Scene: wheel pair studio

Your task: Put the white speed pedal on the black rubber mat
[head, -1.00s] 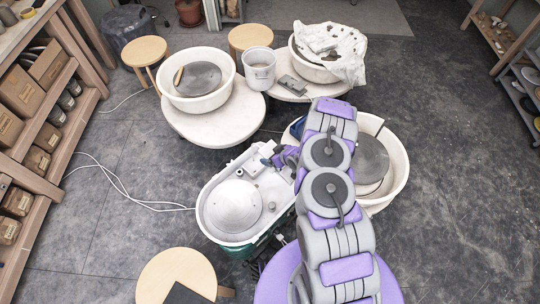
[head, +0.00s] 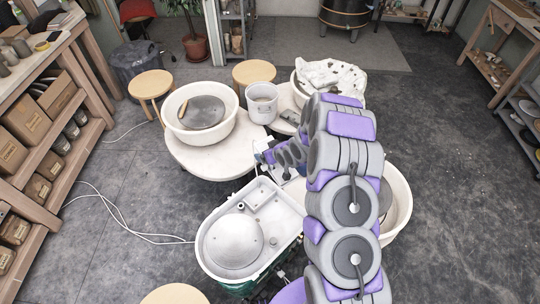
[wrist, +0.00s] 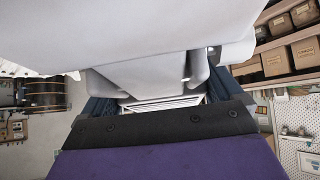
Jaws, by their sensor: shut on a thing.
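In the wrist view a large white shape, which I take to be the white speed pedal (wrist: 150,28), fills the top, close to the camera. My gripper (wrist: 160,104) is shut on it, its dark blue fingers on either side. In the head view my gripper (head: 263,157) is above the far end of the front potter's wheel. A small white patch shows by the fingers; most of the pedal is hidden or too small to make out. The black rubber mat is not clearly in view; only the top edge of a wooden stool (head: 175,295) shows at the bottom.
The front wheel (head: 232,245) has a grey disc and a white tray. Shelves (head: 60,130) line the left. Floor at right is open.

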